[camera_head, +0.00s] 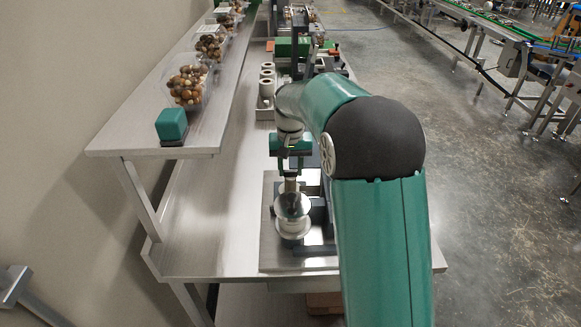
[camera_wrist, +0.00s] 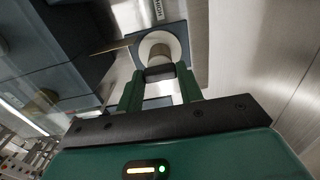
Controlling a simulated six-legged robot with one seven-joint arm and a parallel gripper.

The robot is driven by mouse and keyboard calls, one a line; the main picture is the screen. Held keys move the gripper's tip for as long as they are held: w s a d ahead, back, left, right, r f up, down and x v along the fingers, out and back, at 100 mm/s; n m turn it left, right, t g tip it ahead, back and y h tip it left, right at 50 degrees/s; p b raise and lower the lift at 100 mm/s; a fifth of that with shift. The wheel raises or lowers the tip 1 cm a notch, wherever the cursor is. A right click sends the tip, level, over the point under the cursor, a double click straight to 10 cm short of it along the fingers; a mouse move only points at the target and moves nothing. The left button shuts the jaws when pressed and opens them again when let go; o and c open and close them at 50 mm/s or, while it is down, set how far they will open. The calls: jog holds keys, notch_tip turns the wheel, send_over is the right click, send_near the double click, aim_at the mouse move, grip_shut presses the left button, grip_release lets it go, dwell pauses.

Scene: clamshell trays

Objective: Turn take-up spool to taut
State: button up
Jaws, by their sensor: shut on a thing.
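The take-up spool (camera_head: 292,212) is a shiny round metal piece with a pale flange, on a grey plate at the near end of the bench. My gripper (camera_head: 291,178) is directly behind and above the spool in the head view, at its narrow stem. In the wrist view the spool (camera_wrist: 171,42) shows as a pale disc with a hub facing me. The two green fingers of my gripper (camera_wrist: 160,76) are shut on its narrow end. The film and its tension cannot be made out.
A raised shelf (camera_head: 125,136) on the left holds a green block (camera_head: 172,125) and several clear trays (camera_head: 188,86) of brown and pale round items. White rolls (camera_head: 267,86) stand farther back on the bench. Open floor (camera_head: 480,200) lies right.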

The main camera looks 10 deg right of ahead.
aim_at(291, 170)
jog(key=shift+r, duration=0.1)
jog(key=o, duration=1)
notch_tip(291, 170, up, 14)
jog(key=shift+f, duration=0.1)
